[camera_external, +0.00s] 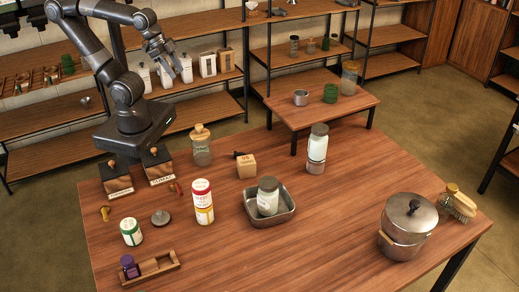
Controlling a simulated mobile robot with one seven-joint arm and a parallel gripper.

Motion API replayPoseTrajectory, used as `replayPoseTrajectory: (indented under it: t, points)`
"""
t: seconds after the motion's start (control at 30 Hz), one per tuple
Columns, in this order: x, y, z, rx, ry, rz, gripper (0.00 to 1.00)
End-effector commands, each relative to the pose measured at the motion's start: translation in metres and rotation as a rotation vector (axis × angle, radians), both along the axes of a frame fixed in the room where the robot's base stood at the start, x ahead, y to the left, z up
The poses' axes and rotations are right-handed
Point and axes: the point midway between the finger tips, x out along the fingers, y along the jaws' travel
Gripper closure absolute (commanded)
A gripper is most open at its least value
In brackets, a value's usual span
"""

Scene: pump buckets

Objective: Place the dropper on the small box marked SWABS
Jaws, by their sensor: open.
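My gripper (172,66) is open and raised at the upper left, in front of the shelves, well above the table and apart from everything on it. A small tan box (247,166) stands on the table with a short dark mark on its front that is too small to read. A dark little thing shows at its top left edge. I cannot tell which thing is the dropper. Candidates are a small purple bottle (129,267) in a wooden holder, a small yellow piece (105,213) and a small red piece (176,187).
Two dark-topped labelled boxes (158,168) stand near my base. Several jars, including a red-white-yellow one (202,202), stand nearby. A metal tray (283,212) holds a jar. A pot (407,226) and brush (458,203) are at right. The table's front centre is clear.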

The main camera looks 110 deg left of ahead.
Motion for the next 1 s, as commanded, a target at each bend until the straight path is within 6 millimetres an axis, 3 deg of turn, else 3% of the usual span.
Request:
replayPoseTrajectory:
  t: [0.17, 0.53, 0.77, 1.0]
  points:
    - [0.012, -0.001, 0.000, -0.009, 0.024, 0.013, 0.57]
    - [0.096, -0.004, -0.022, -0.057, 0.174, 0.111, 0.57]
    - [0.150, -0.009, -0.055, -0.073, 0.272, 0.182, 0.57]
    - [0.203, -0.014, -0.106, -0.074, 0.369, 0.260, 0.57]
